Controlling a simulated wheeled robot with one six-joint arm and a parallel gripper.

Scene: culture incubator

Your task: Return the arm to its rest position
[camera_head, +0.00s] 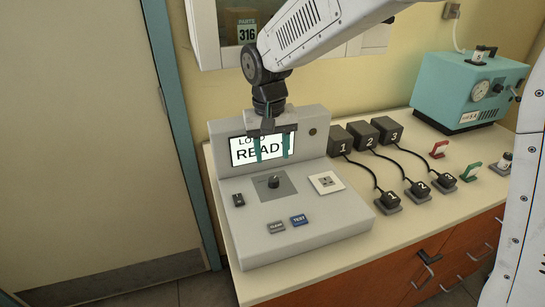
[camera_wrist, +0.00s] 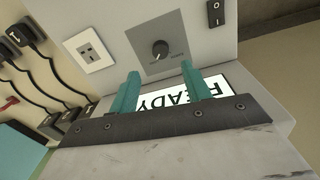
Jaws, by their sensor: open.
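My gripper (camera_head: 271,147) hangs from my arm in front of the tester's screen in the head view. Its two teal fingers point down, stand apart and hold nothing. In the wrist view my gripper (camera_wrist: 158,88) also shows open, with the grey panel between and beyond its fingers. The grey console (camera_head: 330,225) stands on the counter. Its lit screen (camera_head: 244,155) reads READY, partly covered by my gripper. The black knob (camera_head: 273,182) sits on a darker plate below the fingers; it also shows in the wrist view (camera_wrist: 160,50).
Black adapters (camera_head: 362,134) numbered 1 to 3 have cables running to plugs on the counter (camera_head: 415,150). A teal device (camera_head: 468,90) with a gauge stands at the back right. Red (camera_head: 439,150) and green (camera_head: 471,171) handles lie near it. A wall cabinet (camera_head: 235,28) is behind my arm.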

